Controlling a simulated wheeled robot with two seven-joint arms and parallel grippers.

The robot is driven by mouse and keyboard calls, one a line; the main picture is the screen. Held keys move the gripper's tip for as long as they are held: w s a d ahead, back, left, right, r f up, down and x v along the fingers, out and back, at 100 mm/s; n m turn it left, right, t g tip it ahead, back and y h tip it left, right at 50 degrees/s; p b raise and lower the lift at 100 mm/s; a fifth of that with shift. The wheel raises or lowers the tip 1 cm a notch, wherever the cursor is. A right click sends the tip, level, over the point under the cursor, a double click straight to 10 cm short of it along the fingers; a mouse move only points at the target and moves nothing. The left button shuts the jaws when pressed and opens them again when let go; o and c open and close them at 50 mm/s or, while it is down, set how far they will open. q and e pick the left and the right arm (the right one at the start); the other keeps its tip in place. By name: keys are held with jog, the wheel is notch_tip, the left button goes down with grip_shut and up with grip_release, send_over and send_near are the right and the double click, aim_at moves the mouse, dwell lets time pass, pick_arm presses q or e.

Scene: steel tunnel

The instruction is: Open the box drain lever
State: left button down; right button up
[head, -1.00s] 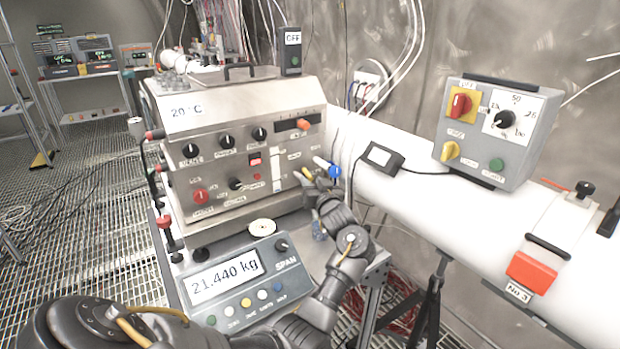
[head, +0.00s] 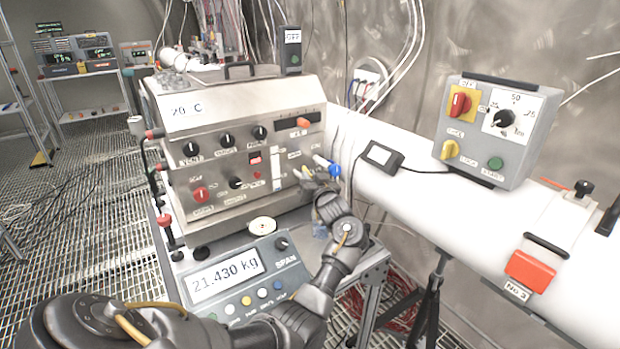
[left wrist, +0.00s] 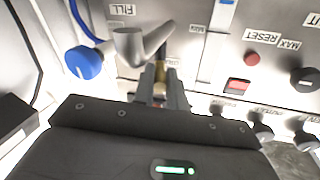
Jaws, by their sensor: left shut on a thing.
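The steel box (head: 240,145) with knobs and switches stands on the bench; its front panel faces me. My left gripper (head: 312,180) is at the lower right of this panel, just left of a blue knob (head: 334,171). In the left wrist view, the left gripper (left wrist: 160,88) is shut at a brass-coloured stem beside a grey bent handle (left wrist: 130,45), which looks like the drain lever. The fingers hide part of the hold. The blue knob also shows in the left wrist view (left wrist: 83,62). My right gripper is not in view.
Loose cables hang behind.

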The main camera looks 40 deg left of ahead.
pick_arm(q)
jog(key=shift+w+d+n+g+y+b, duration=0.1)
jog(key=shift+w+n+g+y+b, duration=0.15)
jog(key=shift+g, duration=0.2)
jog(key=shift+w+d+n+g+y+b, duration=0.15)
jog(key=shift+n+g+y, duration=0.1)
jog(key=shift+n+g, duration=0.15)
jog(key=shift+w+f+n+g+y+b, duration=0.1)
jog(key=shift+w+n+g+y+b, duration=0.15)
jog(key=shift+g+b, duration=0.3)
jog(key=shift+f+n+g+y+b, duration=0.15)
jog(key=shift+n+g+b, duration=0.15)
jog(key=shift+g+b, duration=0.25)
jog(key=shift+d+r+g+b, duration=0.1)
jog(key=shift+g+b, duration=0.15)
jog(key=shift+b, duration=0.05)
jog(key=shift+r+n, duration=0.1)
jog(key=shift+n, duration=0.3)
jog(key=shift+r, duration=0.1)
jog(key=c, duration=1.4)
grip_release()
jog(key=shift+c, duration=0.2)
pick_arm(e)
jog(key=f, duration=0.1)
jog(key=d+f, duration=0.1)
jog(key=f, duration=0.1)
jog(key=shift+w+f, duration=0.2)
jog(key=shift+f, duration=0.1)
